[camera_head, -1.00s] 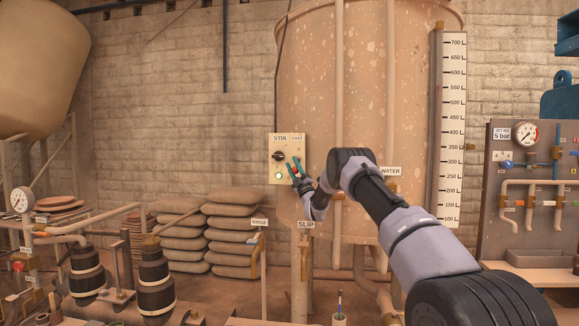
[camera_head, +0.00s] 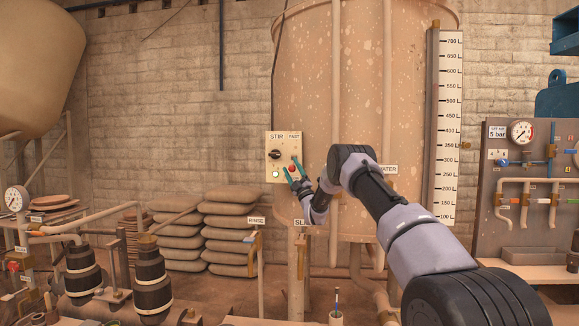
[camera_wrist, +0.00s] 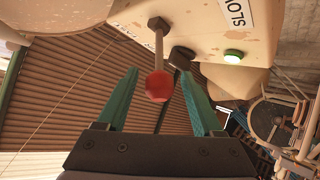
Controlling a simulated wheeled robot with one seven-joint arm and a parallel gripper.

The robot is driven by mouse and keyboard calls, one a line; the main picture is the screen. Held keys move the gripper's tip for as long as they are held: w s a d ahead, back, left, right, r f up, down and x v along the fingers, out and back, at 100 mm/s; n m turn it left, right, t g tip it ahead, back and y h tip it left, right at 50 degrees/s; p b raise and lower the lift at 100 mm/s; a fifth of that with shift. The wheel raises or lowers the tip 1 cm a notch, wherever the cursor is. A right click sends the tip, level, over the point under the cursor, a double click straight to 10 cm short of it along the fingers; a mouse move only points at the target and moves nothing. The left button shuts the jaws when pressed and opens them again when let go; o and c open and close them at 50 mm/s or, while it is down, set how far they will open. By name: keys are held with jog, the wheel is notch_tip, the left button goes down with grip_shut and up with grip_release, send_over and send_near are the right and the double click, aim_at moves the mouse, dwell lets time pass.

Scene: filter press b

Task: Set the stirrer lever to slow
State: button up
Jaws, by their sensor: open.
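The stirrer lever shows in the wrist view as a metal rod with a red knob (camera_wrist: 158,86) at its end. The rod reaches up to the pale stir panel (camera_wrist: 205,28). My gripper (camera_wrist: 158,73) is open, with one teal finger on each side of the knob and visible gaps at both sides. In the head view my gripper (camera_head: 289,164) is at the lower right of the stir panel (camera_head: 270,150), with the red knob (camera_head: 292,168) between its fingers. A SLOW label (camera_wrist: 238,10) shows in the wrist view. The FAST label (camera_head: 294,136) is at the panel's upper right.
The panel also has a black knob (camera_head: 274,154) and a lit green lamp (camera_head: 276,174). A large tank (camera_head: 310,75) stands right behind my arm, with vertical pipes. Stacked sacks (camera_head: 232,225) lie lower left, near the rinse pipe (camera_head: 261,260).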

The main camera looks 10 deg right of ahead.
jog(key=v, duration=0.8)
jog(key=shift+f, duration=0.25)
jog(key=shift+s, duration=0.15)
